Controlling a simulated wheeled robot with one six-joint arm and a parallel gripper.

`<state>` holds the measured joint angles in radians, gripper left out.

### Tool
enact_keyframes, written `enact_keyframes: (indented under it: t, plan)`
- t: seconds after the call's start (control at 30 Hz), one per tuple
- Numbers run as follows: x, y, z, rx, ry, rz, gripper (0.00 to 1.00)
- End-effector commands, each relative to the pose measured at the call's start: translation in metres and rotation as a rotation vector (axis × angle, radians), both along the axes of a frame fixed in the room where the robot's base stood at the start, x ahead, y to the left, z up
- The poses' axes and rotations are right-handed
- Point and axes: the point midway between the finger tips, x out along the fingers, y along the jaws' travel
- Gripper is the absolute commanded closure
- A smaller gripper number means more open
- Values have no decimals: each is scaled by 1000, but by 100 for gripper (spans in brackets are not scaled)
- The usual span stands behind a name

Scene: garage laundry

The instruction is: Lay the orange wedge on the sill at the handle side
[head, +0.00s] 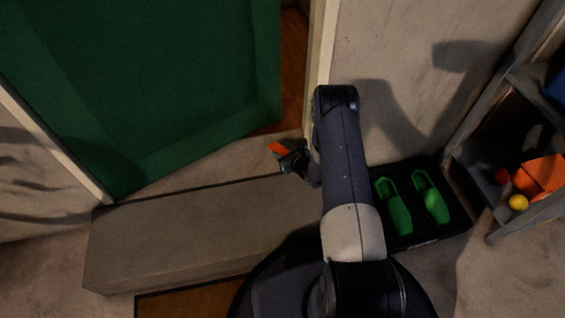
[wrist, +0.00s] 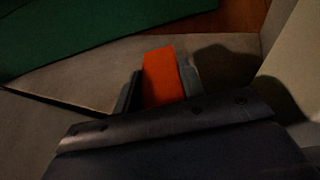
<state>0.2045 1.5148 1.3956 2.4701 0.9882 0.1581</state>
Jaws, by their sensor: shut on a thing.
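The orange wedge (head: 279,148) is held in my gripper (head: 286,155) at the right end of the sill, near the door frame. In the wrist view the orange wedge (wrist: 162,77) stands out between the two fingers of my gripper (wrist: 164,88), which is shut on it. The pale sill (head: 235,165) runs under the green door (head: 150,85), with a lower step in front. The door stands ajar, with a gap at its right edge. I cannot tell whether the wedge touches the sill. No door handle shows.
The door frame (head: 318,75) rises just right of my gripper. A black tray (head: 440,232) with green shoes (head: 394,208) stands on the floor at right. A shelf (head: 478,175) at far right holds an orange object and small balls. A brown mat (head: 185,300) lies before the step.

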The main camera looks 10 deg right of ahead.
Motion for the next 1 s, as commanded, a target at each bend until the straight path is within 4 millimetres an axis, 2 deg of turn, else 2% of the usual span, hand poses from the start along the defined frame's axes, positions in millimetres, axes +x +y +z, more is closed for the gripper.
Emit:
enact_keyframes:
  t: [0.17,0.4,0.87,0.9,1.0]
  plan:
    - [1,0,-11,-1,-5,0,83]
    - [0,0,-54,-1,-3,0,83]
    - [5,0,-54,-1,-5,0,83]
    - [5,0,-55,-1,-5,0,60]
    - [5,0,-55,-1,-5,0,51]
